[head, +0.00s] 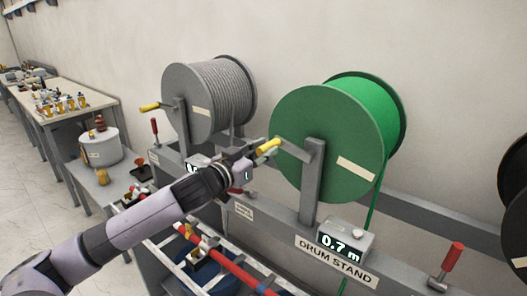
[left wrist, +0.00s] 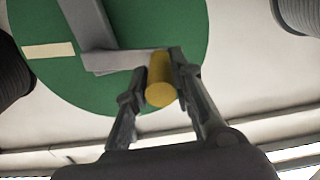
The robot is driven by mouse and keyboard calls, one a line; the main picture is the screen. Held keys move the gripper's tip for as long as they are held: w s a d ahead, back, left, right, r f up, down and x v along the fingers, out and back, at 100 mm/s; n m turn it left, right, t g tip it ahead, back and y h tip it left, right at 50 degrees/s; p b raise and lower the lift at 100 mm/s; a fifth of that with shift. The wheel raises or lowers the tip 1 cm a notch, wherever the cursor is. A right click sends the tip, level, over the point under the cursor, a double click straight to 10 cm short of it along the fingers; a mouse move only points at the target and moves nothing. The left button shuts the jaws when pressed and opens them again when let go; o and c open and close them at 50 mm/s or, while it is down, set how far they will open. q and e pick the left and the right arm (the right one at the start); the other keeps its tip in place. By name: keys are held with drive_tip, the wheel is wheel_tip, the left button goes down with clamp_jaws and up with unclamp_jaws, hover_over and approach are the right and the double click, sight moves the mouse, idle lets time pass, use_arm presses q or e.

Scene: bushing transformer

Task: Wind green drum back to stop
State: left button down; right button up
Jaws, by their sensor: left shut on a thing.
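The green drum (head: 318,150) hangs on the drum stand, wound with bright green cable (head: 376,98) that runs down at its right. Its crank arm (head: 295,149) points left and ends in a yellow handle (head: 268,147). My left gripper (head: 258,150) is shut on this handle. In the left wrist view the yellow handle (left wrist: 160,82) stands between the two fingers (left wrist: 155,88), in front of the green drum (left wrist: 150,30). A counter (head: 345,240) below the drum reads 0.7 m. My right gripper is not in view.
A grey drum (head: 205,102) with its own yellow handle (head: 150,107) is at the left on the same stand (head: 290,228). A black drum (head: 515,190) is at the right edge. Red-handled levers (head: 452,257) stand on the rail. A workbench (head: 75,112) is at the far left.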

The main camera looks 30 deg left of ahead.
use_arm(q)
drive_tip(key=shift+f, duration=0.1)
idle(0.3)
drive_tip(key=shift+d+f+n+p, duration=0.15)
drive_tip(key=shift+f+n+p, duration=0.15)
drive_tip(key=shift+f+n, duration=1.1)
drive_tip(key=shift+d+f+n+p, duration=0.1)
drive_tip(key=shift+f+n+p, duration=0.2)
drive_tip(key=shift+f+n, duration=1.1)
drive_tip(key=shift+r+n, duration=0.25)
drive_tip(key=shift+n, duration=0.15)
drive_tip(key=c, duration=1.7)
unclamp_jaws()
drive_tip(key=o, duration=0.3)
drive_tip(key=shift+r, duration=0.1)
drive_tip(key=shift+r, duration=0.1)
